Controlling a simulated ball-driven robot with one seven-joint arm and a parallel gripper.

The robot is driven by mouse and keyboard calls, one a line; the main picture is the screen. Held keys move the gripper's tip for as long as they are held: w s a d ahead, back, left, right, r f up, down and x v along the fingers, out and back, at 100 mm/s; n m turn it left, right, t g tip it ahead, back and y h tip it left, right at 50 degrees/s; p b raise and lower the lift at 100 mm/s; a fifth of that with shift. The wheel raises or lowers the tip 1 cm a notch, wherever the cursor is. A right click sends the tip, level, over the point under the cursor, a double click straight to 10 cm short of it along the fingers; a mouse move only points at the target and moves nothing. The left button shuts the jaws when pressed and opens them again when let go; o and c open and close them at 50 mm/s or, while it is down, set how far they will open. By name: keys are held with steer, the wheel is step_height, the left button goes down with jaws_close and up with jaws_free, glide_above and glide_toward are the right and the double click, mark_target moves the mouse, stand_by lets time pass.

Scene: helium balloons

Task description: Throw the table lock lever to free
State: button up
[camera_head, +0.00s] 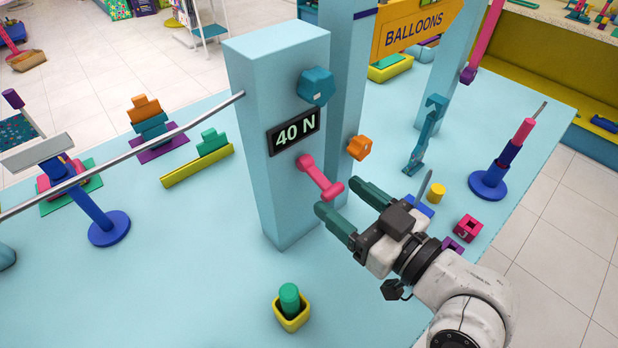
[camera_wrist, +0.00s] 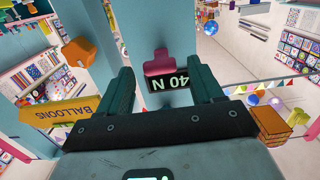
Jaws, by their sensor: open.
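A pink lever (camera_head: 318,175) with a T-shaped end is on the front face of the light blue post (camera_head: 258,195). It slants down to the right, below a dark sign reading "40 N" (camera_head: 294,131). I see no label naming it as the table lock. My gripper (camera_head: 339,197) is open, its two green fingers just in front of the lever's lower end. In the wrist view the lever (camera_wrist: 158,63) shows between the fingers of my gripper (camera_wrist: 162,78), with a gap on both sides. I see no contact. Nothing is held.
A teal knob (camera_head: 316,86) is above the sign, and an orange knob (camera_head: 359,147) is right of the lever. A metal rail (camera_head: 130,148) runs left from the post. A yellow cup (camera_head: 291,312) with a green cylinder stands in front. The blue tabletop (camera_head: 190,270) is clear at front left.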

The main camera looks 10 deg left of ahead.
steer(key=shift+b+v, duration=0.4)
steer(key=shift+v, duration=1.55)
steer(key=v, duration=0.4)
